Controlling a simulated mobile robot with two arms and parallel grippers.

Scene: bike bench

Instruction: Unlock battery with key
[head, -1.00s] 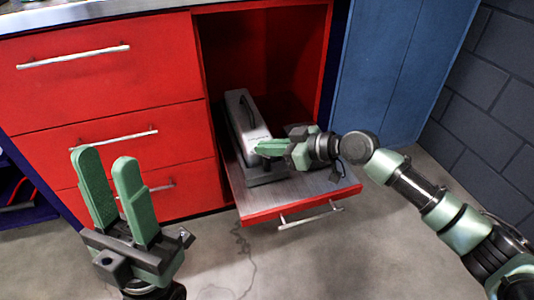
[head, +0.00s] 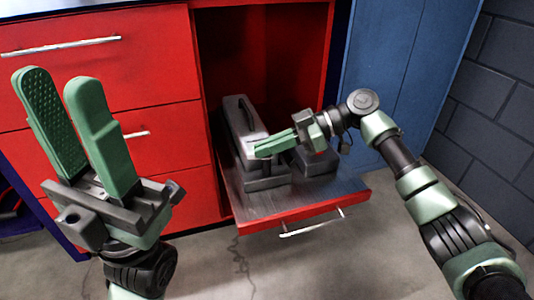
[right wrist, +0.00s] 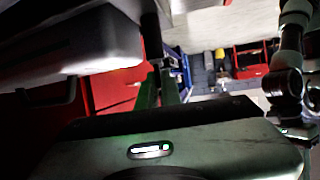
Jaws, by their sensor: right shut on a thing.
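The battery (head: 237,117), a long grey block with a dark handle, sits in a grey dock (head: 266,182) on the pulled-out shelf. My right gripper (head: 258,151) is shut, with its fingertips over the battery's front right part. I cannot tell if they touch it. The key is too small or hidden to make out between the fingers. My left gripper (head: 60,82) is open and empty, raised before the drawers.
The shelf (head: 225,190) juts out from a red cabinet, with a red front edge (head: 300,215) and a metal handle. A second grey block (head: 318,162) stands right of the dock. Red drawers (head: 170,60) are at left and a blue cabinet (head: 390,70) at right.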

